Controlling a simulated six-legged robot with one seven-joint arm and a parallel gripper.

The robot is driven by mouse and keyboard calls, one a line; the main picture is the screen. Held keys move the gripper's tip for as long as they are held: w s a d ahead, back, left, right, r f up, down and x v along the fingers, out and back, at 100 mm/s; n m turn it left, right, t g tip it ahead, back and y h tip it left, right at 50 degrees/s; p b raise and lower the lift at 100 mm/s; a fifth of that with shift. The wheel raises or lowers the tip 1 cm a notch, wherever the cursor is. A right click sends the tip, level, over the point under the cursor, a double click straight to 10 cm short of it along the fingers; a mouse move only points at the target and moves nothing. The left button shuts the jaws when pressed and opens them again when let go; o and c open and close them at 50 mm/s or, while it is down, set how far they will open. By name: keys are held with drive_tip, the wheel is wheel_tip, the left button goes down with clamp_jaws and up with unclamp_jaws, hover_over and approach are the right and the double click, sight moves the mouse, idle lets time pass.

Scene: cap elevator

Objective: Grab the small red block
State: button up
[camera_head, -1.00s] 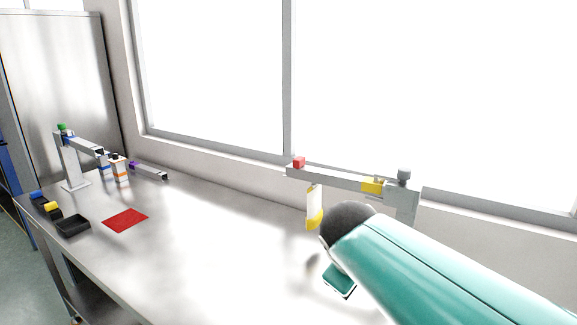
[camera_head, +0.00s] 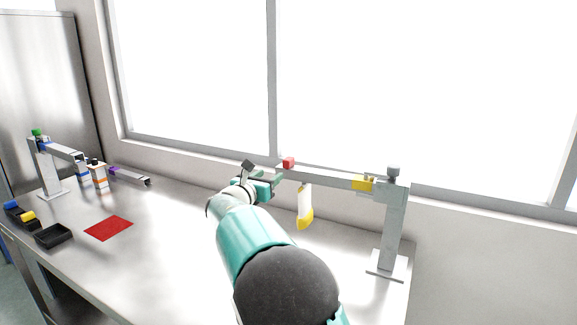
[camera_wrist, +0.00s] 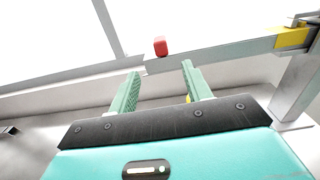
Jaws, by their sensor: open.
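The small red block (camera_head: 288,162) sits on top of the left end of a grey horizontal beam (camera_head: 325,177). It also shows in the wrist view (camera_wrist: 160,46), ahead of my fingertips and roughly between them. My gripper (camera_wrist: 160,72) is open and empty, with its two green fingers apart. In the head view my gripper (camera_head: 261,176) is just left of the beam's end, close to the red block but not around it. The exact gap in depth is hard to tell.
A yellow-tipped white piece (camera_head: 305,208) hangs below the beam. A red mat (camera_head: 108,228) and black tray (camera_head: 53,236) lie left. The table middle is clear.

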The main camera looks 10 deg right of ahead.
sight(285, 164)
drive_tip(key=x, duration=0.9)
drive_tip(key=shift+d, duration=0.15)
drive_tip(key=x, duration=0.4)
drive_tip(key=shift+w+f, duration=0.1)
drive_tip(key=shift+w, duration=0.1)
drive_tip(key=c, duration=1.1)
